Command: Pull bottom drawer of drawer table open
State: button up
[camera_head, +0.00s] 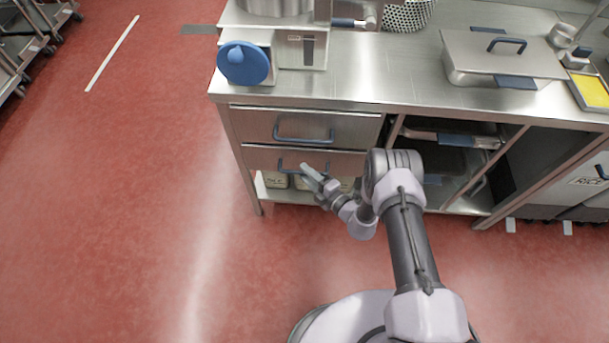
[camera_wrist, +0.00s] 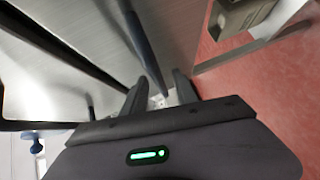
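The drawer table (camera_head: 340,85) is a steel counter with two drawers at its left end. The bottom drawer (camera_head: 258,158) looks closed, its front about flush with the top drawer (camera_head: 255,122). Its dark blue bar handle (camera_head: 284,167) is partly hidden by my gripper (camera_head: 309,178), which is at the handle. In the wrist view, the handle (camera_wrist: 146,45) runs down between the two fingers of my gripper (camera_wrist: 160,76). The fingers are apart, with a visible space on each side of the bar.
The top drawer's blue handle (camera_head: 303,138) is just above my gripper. A low shelf with boxes (camera_head: 275,181) lies under the bottom drawer. An open bay with pans (camera_head: 450,140) is to the right. Red floor (camera_head: 150,200) is clear to the left and in front.

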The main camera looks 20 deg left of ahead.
jog(key=shift+w+a+f, duration=0.1)
jog(key=shift+w+a, duration=0.25)
jog(key=shift+a, duration=0.2)
jog(key=shift+c, duration=0.4)
grip_shut()
dwell(0.6)
